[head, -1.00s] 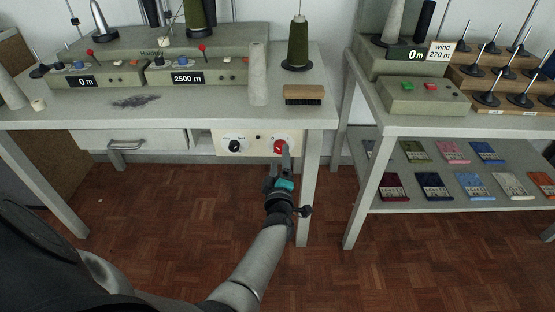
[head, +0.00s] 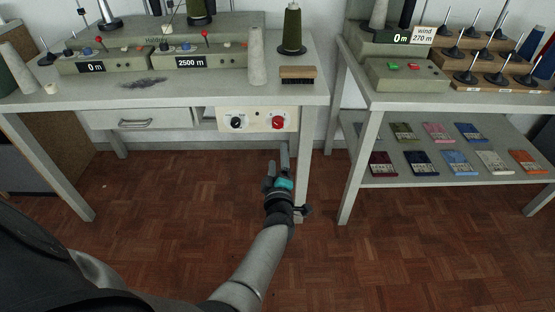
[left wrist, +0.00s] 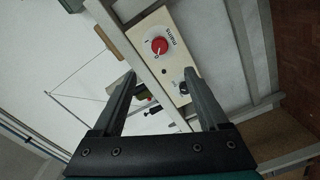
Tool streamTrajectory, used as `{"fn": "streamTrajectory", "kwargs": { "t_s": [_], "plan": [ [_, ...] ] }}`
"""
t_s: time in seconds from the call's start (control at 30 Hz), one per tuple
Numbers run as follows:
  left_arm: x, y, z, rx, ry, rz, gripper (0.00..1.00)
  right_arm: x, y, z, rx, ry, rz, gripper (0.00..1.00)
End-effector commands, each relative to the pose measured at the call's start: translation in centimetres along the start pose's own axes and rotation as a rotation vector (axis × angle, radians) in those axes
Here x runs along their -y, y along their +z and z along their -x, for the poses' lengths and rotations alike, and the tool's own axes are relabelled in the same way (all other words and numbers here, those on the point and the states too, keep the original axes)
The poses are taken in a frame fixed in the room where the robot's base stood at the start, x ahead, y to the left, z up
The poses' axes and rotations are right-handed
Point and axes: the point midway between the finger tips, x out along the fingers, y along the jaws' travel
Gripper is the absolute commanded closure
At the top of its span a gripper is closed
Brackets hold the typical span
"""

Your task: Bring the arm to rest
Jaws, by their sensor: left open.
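My left gripper (head: 279,160) is open and empty in the head view, below the front edge of the left table. Its two fingers also show in the left wrist view (left wrist: 163,98), with nothing held between them. A cream control panel (head: 257,115) under the tabletop carries a red knob (head: 278,122) and a black knob (head: 236,122). The red knob on its white dial also shows in the left wrist view (left wrist: 159,45), beyond the fingertips and apart from them. My right gripper is in neither view.
The left table (head: 200,100) bears a winding machine, thread cones and a brush (head: 298,73). The right table (head: 480,101) has spool stands, and its lower shelf (head: 400,195) holds several coloured packets. Table legs stand near my left arm. The parquet floor is clear.

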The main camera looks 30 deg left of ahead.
Motion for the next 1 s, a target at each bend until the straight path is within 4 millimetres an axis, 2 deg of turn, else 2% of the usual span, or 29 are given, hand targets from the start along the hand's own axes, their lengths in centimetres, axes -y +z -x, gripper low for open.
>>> {"fn": "streamTrajectory", "kwargs": {
  "t_s": [0.3,0.37,0.47,0.57,0.6,0.73,0.87,1.0],
  "plan": [
    [0.2,0.3,0.2,0.013,-0.003,-0.014,0.23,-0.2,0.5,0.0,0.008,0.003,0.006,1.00],
    [0.8,0.9,0.7,0.047,-0.009,-0.053,0.23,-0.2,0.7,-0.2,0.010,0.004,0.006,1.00],
    [3.0,3.1,2.5,0.168,-0.027,-0.184,0.23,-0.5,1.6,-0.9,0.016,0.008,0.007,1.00],
    [7.1,6.0,6.3,0.362,-0.057,-0.391,0.23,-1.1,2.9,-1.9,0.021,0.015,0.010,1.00],
    [9.2,7.0,8.3,0.452,-0.072,-0.484,0.23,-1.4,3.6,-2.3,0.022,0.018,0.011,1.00],
    [16.1,8.5,15.5,0.730,-0.117,-0.765,0.23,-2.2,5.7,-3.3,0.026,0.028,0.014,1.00],
    [22.6,7.4,23.1,0.987,-0.160,-1.011,0.23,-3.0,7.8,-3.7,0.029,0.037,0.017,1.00],
    [28.3,4.1,30.7,1.234,-0.199,-1.239,0.23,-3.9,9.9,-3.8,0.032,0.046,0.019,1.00]
  ]
}}
